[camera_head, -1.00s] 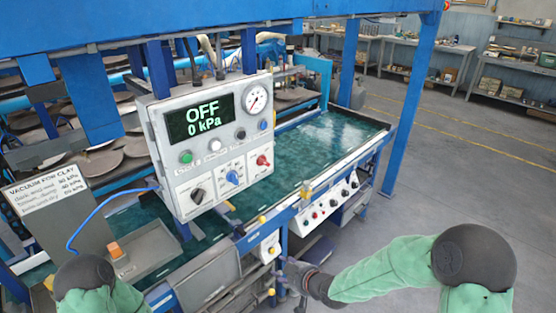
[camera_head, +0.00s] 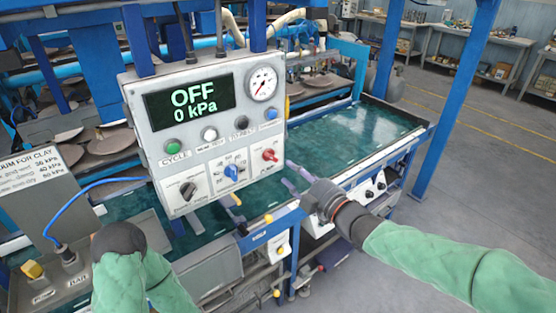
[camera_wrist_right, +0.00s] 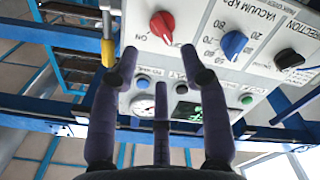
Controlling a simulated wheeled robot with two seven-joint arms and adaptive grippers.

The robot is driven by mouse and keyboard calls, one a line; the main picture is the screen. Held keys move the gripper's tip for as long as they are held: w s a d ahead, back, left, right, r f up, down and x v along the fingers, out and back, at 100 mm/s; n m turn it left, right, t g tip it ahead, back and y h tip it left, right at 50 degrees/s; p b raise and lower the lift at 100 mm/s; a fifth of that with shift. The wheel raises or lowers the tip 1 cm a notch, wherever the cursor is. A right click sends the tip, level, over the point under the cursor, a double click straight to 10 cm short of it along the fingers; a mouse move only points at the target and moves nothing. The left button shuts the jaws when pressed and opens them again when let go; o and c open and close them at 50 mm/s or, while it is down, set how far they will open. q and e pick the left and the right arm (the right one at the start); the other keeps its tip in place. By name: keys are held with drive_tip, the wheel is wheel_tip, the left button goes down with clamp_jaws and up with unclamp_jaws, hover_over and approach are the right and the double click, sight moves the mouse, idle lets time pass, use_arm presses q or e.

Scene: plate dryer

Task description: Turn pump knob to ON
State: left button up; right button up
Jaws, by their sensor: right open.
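The control panel (camera_head: 150,137) is a grey box whose display (camera_head: 190,107) reads OFF and 0 kPa. The red pump knob (camera_head: 270,155) is at its lower right. My right gripper (camera_head: 287,174) is just right of the panel, apart from the red knob, its fingers pointing left toward it. In the right wrist view the red knob (camera_wrist_right: 162,26) stands beyond the open, empty fingers (camera_wrist_right: 158,58), with an ON label at its lower left. My left arm shows at the lower left, but its gripper is not in view.
A blue knob (camera_head: 231,172) and a black knob (camera_head: 188,190) sit left of the red one. A round gauge (camera_head: 262,84) and several buttons are above. A yellow-tipped lever (camera_wrist_right: 107,50) is left of the fingers. A green table (camera_head: 350,140) lies behind.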

sight(275, 158)
drive_tip(key=b+x, duration=0.1)
drive_tip(key=x, duration=0.7)
drive_tip(key=shift+w, duration=0.2)
clamp_jaws()
